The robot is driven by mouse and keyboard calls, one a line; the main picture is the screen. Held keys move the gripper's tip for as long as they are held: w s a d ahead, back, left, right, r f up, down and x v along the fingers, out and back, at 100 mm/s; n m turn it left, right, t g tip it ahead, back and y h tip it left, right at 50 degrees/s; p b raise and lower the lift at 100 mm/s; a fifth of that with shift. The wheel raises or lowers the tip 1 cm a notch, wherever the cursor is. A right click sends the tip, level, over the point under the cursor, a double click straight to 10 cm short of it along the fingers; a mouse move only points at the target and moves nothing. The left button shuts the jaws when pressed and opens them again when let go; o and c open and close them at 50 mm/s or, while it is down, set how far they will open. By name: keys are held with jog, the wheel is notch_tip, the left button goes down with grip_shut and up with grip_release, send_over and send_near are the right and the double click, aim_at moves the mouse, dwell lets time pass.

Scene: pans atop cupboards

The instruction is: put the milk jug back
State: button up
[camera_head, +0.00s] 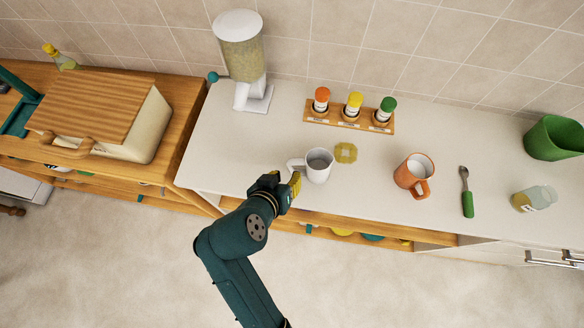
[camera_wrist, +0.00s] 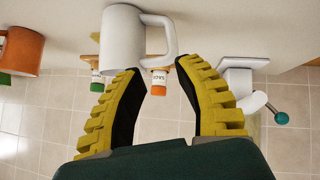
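An orange-brown jug (camera_head: 413,173) with a white inside and a handle toward the front stands upright on the white counter, right of the middle. A white mug (camera_head: 320,166) stands left of it, its handle toward the left; a yellow coaster (camera_head: 346,152) lies beside it. My gripper (camera_head: 294,183) is at the mug's handle side. In the wrist view, which is upside down, my gripper (camera_wrist: 160,68) is open, and the white mug's handle (camera_wrist: 172,38) lies at the gap between the fingertips; contact cannot be told. The orange-brown jug (camera_wrist: 20,50) shows at the left edge there.
A spice rack (camera_head: 349,121) with three jars and a grain dispenser (camera_head: 242,60) stand behind. To the right are a green-handled utensil (camera_head: 467,195), a glass jar (camera_head: 534,198) and a green pot (camera_head: 555,138). A bread box (camera_head: 105,115) stands on the left cupboard.

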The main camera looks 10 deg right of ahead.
jog(key=w+d+r+n+t+y, duration=0.15)
jog(key=r+t, duration=0.25)
jog(key=r, duration=0.8)
jog(key=w+r+m+t+y, duration=0.1)
jog(key=w+r+t+y, duration=0.3)
jog(key=r, duration=0.9)
jog(key=s+r+n+t, duration=0.1)
jog(key=s+r+t, duration=0.2)
jog(key=r, duration=0.5)
jog(key=s+d+r+n+t, duration=0.1)
jog(key=s+r+t, duration=0.2)
jog(key=r, duration=0.5)
jog(key=shift+s+t, duration=0.4)
jog(key=shift+s, duration=0.15)
jog(key=shift+d+r+h, duration=0.1)
jog(key=shift+h, duration=0.15)
